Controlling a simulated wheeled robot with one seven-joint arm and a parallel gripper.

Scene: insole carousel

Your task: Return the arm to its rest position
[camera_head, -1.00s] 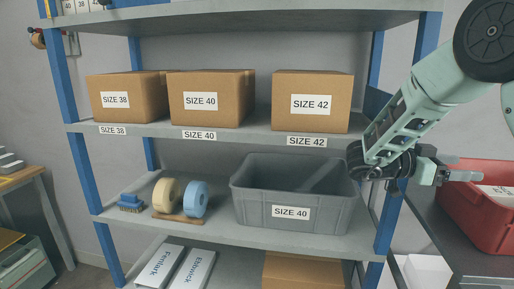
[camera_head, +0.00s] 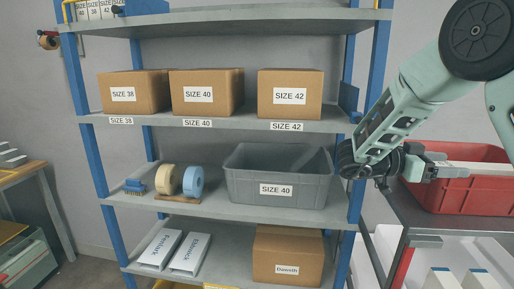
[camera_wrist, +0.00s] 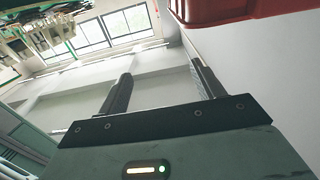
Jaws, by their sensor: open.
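My arm reaches in from the upper right in the head view, and my gripper (camera_head: 440,168) points right, in front of a red bin. In the wrist view my gripper (camera_wrist: 158,85) shows its two dark fingers spread apart with nothing between them. Beyond the fingers are a pale wall and windows. The red bin (camera_head: 468,200) stands on a dark worktop at the right; its edge also shows at the top right of the wrist view (camera_wrist: 225,10).
A blue-post shelf rack (camera_head: 230,212) fills the middle. The dark worktop (camera_head: 405,212) is close below my gripper. Floor (camera_head: 95,270) shows at lower left.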

